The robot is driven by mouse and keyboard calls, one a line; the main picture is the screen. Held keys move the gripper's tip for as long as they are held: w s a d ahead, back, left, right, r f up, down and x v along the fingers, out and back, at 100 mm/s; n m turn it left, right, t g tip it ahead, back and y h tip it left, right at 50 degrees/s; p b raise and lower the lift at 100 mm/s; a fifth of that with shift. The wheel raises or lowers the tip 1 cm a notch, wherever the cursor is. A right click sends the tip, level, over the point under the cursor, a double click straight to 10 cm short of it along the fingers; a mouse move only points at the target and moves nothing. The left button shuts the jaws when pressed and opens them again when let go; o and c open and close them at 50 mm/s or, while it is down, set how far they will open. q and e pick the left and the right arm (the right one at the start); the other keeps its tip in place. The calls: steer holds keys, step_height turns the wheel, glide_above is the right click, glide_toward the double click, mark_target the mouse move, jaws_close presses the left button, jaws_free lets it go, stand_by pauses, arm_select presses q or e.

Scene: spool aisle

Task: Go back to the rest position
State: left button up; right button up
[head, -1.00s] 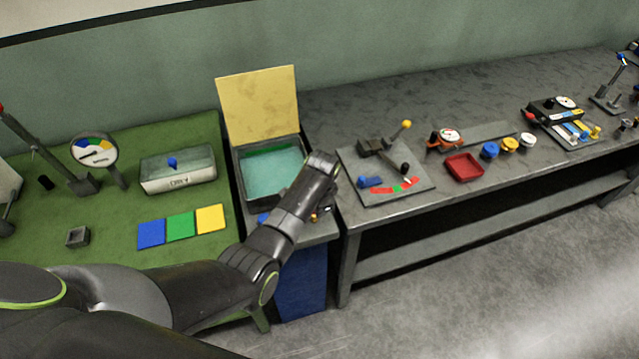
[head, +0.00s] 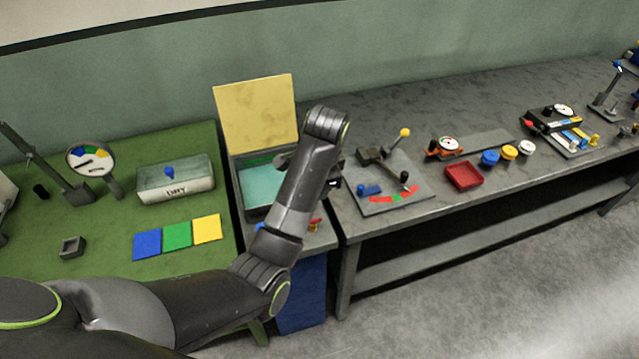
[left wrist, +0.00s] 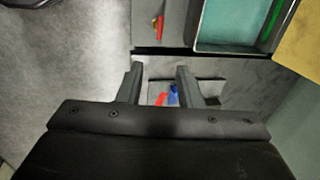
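My left arm reaches in from the left in the head view, bent up over the open tub (head: 244,215). Its gripper is mostly hidden behind the arm there. In the left wrist view my left gripper (left wrist: 160,72) shows two fingers apart, with nothing between them; a panel with red and blue parts lies beyond and below. My right gripper is in neither view.
The tub's yellow lid (head: 255,112) stands open. To the right are a lever plate (head: 385,205) and a red tray (head: 464,176) on the grey bench. On the green table are a lidded box (head: 176,183) and blue, green and yellow tiles (head: 177,236).

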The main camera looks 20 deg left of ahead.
arm_select(q)
steer(key=shift+r, duration=0.1)
stand_by(0.4)
steer(key=s+a+f+n+t, duration=0.1)
steer(key=s+a+f+n, duration=0.2)
steer(key=s+a+f, duration=0.35)
steer(key=s+a+f+n, duration=0.3)
steer(key=s+a+f, duration=0.1)
steer(key=s, duration=0.6)
steer(key=s+a+r+n+t, duration=0.1)
steer(key=s+a+n, duration=0.2)
steer(key=s, duration=0.6)
steer(key=s+a+r+n, duration=0.1)
steer(key=s+a+n, duration=0.15)
steer(key=s, duration=0.65)
step_height(320, 180, down, 30)
steer(key=a+r+g+b, duration=0.1)
steer(key=b, duration=0.3)
steer(key=s+d+f+g+b, duration=0.1)
steer(key=s+f+b, duration=0.2)
steer(key=s+f, duration=1.2)
step_height(320, 180, down, 4)
steer(key=shift+d+f+g+b, duration=0.15)
steer(key=shift+g+b, duration=0.15)
steer(key=shift+b, duration=0.05)
